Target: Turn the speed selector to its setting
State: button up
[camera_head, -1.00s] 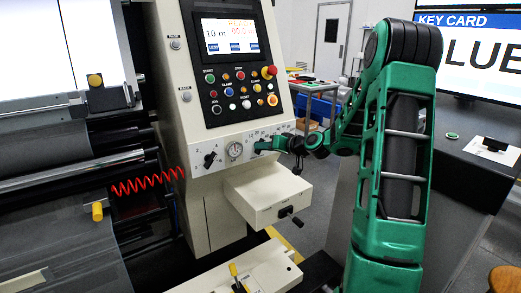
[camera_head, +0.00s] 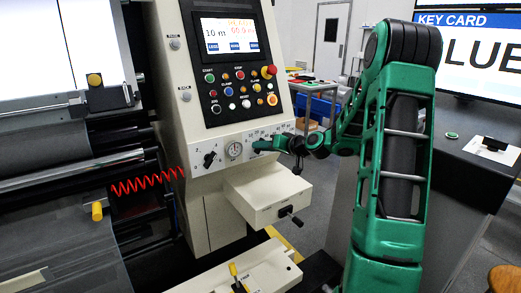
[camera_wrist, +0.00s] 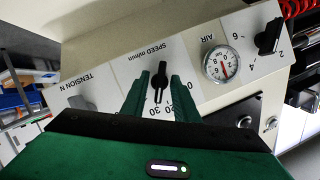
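The black speed selector (camera_wrist: 159,80) stands under the label "SPEED m/min" in the wrist view, which shows the panel upside down. Its white line points down in that picture, towards the marks near 20 and 30. My gripper (camera_wrist: 159,84) has one green finger on each side of the knob. Thin gaps seem to show between fingers and knob; contact is not clear. In the head view my gripper (camera_head: 257,146) is at the lower panel of the machine and hides the selector.
The tension knob (camera_wrist: 82,103) is on the left. A cream box with a handle (camera_head: 268,198) juts out below the panel. A screen (camera_head: 231,34) shows a blurred readout.

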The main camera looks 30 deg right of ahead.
jog(key=v, duration=1)
jog(key=shift+s, duration=0.25)
jog(key=shift+r, duration=0.1)
jog(key=s+a+f+n+g+h, duration=0.1)
jog(key=s+a+f+g, duration=0.4)
jog(key=s+a+g, duration=0.4)
jog(key=s+a+m+g+h, duration=0.2)
jog(key=s+g, duration=0.3)
jog(key=s, duration=2.3)
jog(key=shift+m, duration=0.9)
jog(key=shift+a+r, duration=0.1)
jog(key=shift+r, duration=0.05)
jog(key=shift+w+f, duration=0.25)
jog(key=shift+w, duration=0.35)
